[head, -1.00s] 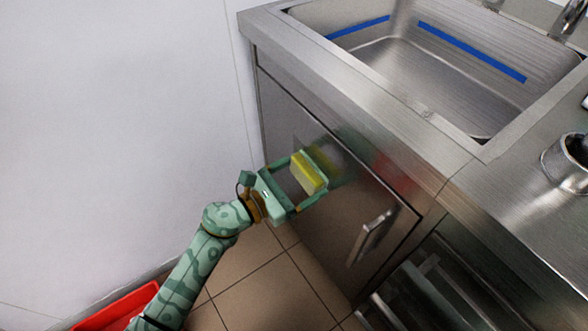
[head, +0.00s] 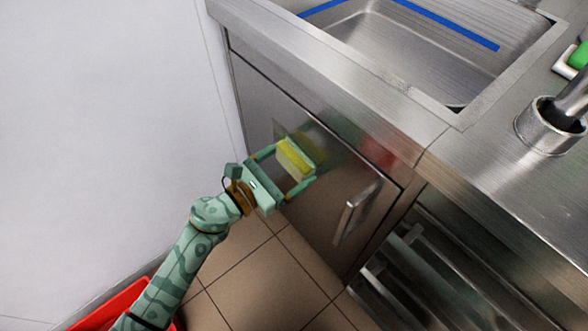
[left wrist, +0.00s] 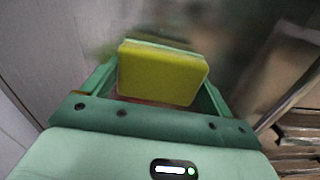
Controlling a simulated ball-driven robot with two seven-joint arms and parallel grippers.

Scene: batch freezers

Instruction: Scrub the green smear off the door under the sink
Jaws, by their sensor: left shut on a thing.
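My left gripper (head: 294,164) is shut on a yellow sponge (head: 294,155) with a green layer on its far side. The sponge fills the space between the fingers in the left wrist view (left wrist: 162,75). It is held close in front of the steel door (head: 325,205) under the sink; I cannot tell whether it touches. A dark green blur (head: 318,146) shows on the door just behind and right of the sponge; how much is smear and how much reflection is unclear. The gripper hides part of the door. My right gripper is not in view.
The sink basin (head: 400,60) with blue strips is above the door. The door handle (head: 357,212) stands out to the right of the gripper. An open rack (head: 415,255) is further right. A steel cup (head: 545,128) stands on the counter. A red bin (head: 110,306) is at lower left.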

